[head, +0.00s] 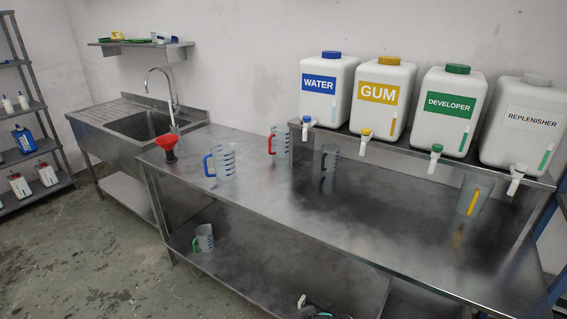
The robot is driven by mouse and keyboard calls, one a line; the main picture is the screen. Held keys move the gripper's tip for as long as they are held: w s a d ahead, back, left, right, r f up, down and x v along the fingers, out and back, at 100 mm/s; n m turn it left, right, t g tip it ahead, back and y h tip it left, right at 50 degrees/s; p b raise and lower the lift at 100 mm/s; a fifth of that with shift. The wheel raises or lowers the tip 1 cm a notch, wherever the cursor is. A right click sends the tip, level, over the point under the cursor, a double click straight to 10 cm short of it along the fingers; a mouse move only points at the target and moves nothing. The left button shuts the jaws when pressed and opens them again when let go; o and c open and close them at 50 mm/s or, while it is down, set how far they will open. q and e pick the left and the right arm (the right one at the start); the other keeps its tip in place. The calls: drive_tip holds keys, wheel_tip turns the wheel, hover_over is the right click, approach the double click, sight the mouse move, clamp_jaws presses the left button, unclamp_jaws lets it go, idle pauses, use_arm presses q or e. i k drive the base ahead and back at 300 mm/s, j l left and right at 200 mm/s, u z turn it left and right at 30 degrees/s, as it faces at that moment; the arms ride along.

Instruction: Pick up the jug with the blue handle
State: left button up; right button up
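The jug with the blue handle (222,162) stands upright on the steel table, toward its left end. It is clear, and its blue handle faces left. Neither of my grippers shows in the head view.
Near it on the steel table (300,215) are a red funnel (168,146), a red-handled jug (279,142), a dark-handled jug (329,158) and a yellow-handled jug (474,196). A green-handled jug (204,238) is on the lower shelf. Labelled tanks (328,88) stand behind on a raised shelf.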

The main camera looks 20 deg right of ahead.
sight(222, 154)
drive_tip(key=z, duration=0.35)
drive_tip(key=i+j+z, duration=0.2)
drive_tip(key=z, duration=0.25)
drive_tip(key=i+j+z, duration=0.15)
drive_tip(key=z, duration=0.3)
